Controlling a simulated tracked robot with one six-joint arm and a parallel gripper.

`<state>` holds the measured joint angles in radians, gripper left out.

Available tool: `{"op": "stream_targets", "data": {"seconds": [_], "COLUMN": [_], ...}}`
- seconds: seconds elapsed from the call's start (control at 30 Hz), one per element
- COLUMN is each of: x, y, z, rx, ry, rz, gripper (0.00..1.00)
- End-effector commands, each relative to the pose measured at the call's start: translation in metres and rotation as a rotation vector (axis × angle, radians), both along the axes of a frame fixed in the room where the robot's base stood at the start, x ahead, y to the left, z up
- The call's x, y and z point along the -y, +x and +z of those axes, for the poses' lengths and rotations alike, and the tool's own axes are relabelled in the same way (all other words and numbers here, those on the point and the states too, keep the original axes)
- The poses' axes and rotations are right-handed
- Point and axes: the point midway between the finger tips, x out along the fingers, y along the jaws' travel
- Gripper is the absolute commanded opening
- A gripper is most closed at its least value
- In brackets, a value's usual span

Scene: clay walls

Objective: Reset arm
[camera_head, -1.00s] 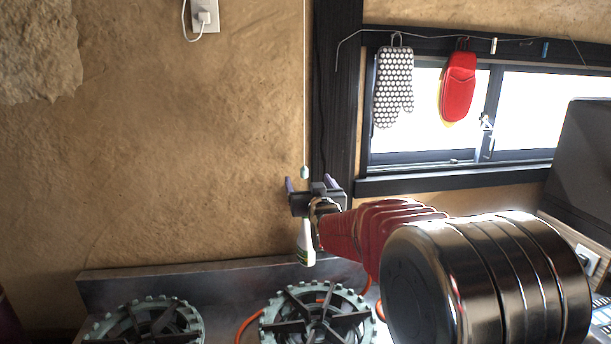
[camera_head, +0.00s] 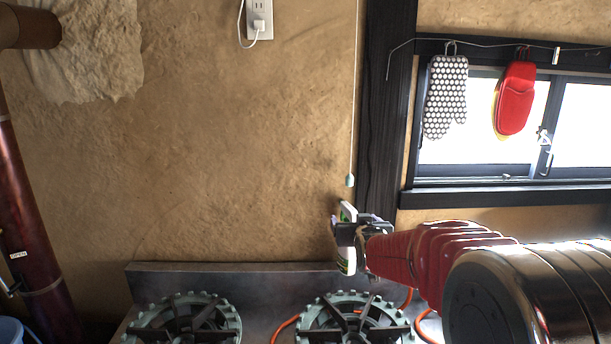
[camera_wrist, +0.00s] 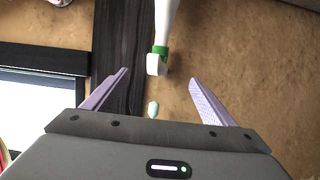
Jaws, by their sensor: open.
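My gripper (camera_head: 358,220) is at the end of my red arm, in front of the clay wall and above the stove. In the wrist view its two pale purple fingers (camera_wrist: 159,76) are spread wide with nothing between them. A white bottle with green parts (camera_head: 347,262) shows behind and beside the gripper in the head view, partly hidden by it. In the wrist view the bottle's white and green tip (camera_wrist: 158,58) hangs down from the top edge, beyond the fingertips and apart from them.
Two burners (camera_head: 188,322) (camera_head: 352,325) with an orange hose sit below the gripper. A pull cord (camera_head: 350,180) hangs close above it. A dotted mitt (camera_head: 446,97) and a red mitt (camera_head: 515,98) hang by the window.

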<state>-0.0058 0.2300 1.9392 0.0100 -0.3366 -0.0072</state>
Motion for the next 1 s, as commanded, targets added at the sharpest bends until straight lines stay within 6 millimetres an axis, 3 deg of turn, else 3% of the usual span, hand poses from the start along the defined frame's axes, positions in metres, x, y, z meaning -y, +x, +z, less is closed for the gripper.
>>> {"op": "stream_targets", "data": {"seconds": [0.03, 0.1, 0.27, 0.4, 0.7, 1.0], "x": [0.000, 0.000, 0.000, 0.000, 0.001, 0.002], "y": [-0.010, -0.027, -0.075, -0.126, -0.235, -0.330], "z": [-0.019, -0.039, -0.070, -0.086, -0.098, -0.097], "rx": [-0.068, -0.157, -0.342, -0.489, -0.732, -0.886], "ry": [0.000, 0.000, 0.000, 0.000, -0.001, -0.002], "rz": [0.001, 0.001, 0.002, 0.003, 0.003, 0.002], "gripper": [0.78, 0.78, 0.78, 0.78, 0.78, 0.78]}}
